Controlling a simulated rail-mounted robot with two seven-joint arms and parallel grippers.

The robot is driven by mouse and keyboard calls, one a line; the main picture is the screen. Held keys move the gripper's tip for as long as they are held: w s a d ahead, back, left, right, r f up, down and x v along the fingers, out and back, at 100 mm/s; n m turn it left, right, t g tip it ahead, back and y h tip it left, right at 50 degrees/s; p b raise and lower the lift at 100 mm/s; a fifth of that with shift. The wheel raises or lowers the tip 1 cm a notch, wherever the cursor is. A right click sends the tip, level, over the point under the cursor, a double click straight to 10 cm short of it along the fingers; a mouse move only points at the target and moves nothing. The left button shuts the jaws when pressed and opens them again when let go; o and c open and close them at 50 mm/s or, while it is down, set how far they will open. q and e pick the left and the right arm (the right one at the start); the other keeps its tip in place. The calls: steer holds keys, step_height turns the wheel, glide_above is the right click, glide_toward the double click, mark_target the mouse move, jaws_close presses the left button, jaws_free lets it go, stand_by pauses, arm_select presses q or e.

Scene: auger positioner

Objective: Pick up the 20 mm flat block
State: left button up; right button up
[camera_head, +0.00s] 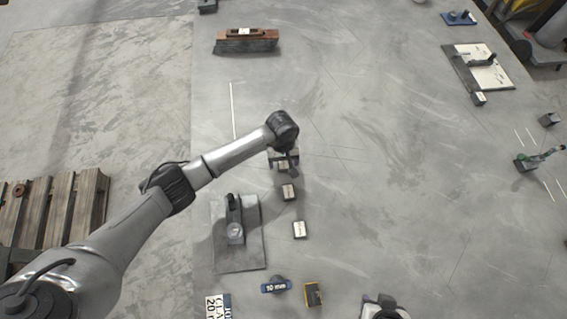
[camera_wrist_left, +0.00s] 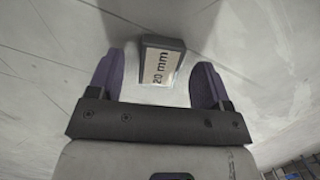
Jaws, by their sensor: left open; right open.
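The 20 mm flat block, a dark block with a white label reading "20 mm" (camera_wrist_left: 160,65), lies on the grey surface in the left wrist view. In the head view it shows partly under my left gripper (camera_head: 284,160), which hides some of it. In the left wrist view my left gripper (camera_wrist_left: 157,80) is open. Its two dark fingers stand on either side of the block's near end with gaps, and I see no contact. My right gripper (camera_head: 382,307) is only partly in the head view, cut off at the bottom edge, away from the blocks.
Two more labelled blocks (camera_head: 289,192) (camera_head: 299,230) lie in a line below the left gripper. A grey plate with a clamp (camera_head: 237,255) is left of them. A blue 10 mm piece (camera_head: 276,286) and a yellow-black block (camera_head: 313,294) lie nearer. The surface to the right is mostly clear.

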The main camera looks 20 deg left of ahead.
arm_select(q)
steer(key=shift+f, duration=0.4)
steer(key=shift+c, duration=0.3)
steer(key=c, duration=1.1)
steer(key=shift+c, duration=0.2)
steer(key=shift+r, duration=0.15)
